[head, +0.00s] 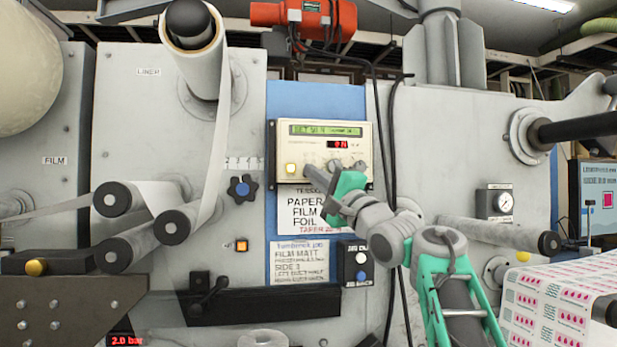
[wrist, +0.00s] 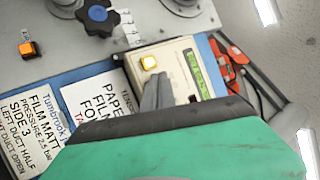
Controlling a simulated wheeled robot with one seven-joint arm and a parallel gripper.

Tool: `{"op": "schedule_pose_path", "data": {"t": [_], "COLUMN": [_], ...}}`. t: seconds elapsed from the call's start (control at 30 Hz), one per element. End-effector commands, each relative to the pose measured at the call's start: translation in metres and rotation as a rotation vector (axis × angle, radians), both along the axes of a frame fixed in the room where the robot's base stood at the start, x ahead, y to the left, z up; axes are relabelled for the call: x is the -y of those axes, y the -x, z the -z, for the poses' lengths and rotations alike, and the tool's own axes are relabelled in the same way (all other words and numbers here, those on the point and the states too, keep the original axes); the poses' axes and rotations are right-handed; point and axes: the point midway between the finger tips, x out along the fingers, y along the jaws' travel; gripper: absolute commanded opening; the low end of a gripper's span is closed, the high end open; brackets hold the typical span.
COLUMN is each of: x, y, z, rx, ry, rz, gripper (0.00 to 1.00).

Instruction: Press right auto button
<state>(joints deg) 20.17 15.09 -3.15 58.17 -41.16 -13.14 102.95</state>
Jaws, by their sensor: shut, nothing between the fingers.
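A cream control box (head: 348,130) with a green display and a red readout is on the machine's front. A lit yellow button (head: 291,169) is at its lower left; it also shows in the wrist view (wrist: 149,62). I cannot read an "auto" label on it. My gripper (head: 309,171) is shut and empty, its fingers pointing at the box just right of the yellow button. In the wrist view the fingertips (wrist: 163,74) overlap the box face beside the button; I cannot tell whether they touch it. The gripper hides part of the box's lower face.
A lit orange button (head: 242,246) is lower left on the panel, below a blue-centred knob (head: 242,187). A small dark box (head: 356,263) with a blue and a white button is below right. Rollers (head: 180,222) stick out at left. Black cables hang right of the control box.

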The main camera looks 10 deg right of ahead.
Motion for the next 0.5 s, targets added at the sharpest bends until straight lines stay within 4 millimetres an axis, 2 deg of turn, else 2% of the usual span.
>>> {"op": "schedule_pose_path", "data": {"t": [0.33,0.5], "x": [0.0,0.0], "y": [0.005,0.021], "z": [0.001,0.004], "rx": [-0.001,0.001], "ry": [0.0,0.002], "rz": [0.0,0.002], "gripper": [0.0,0.0]}}
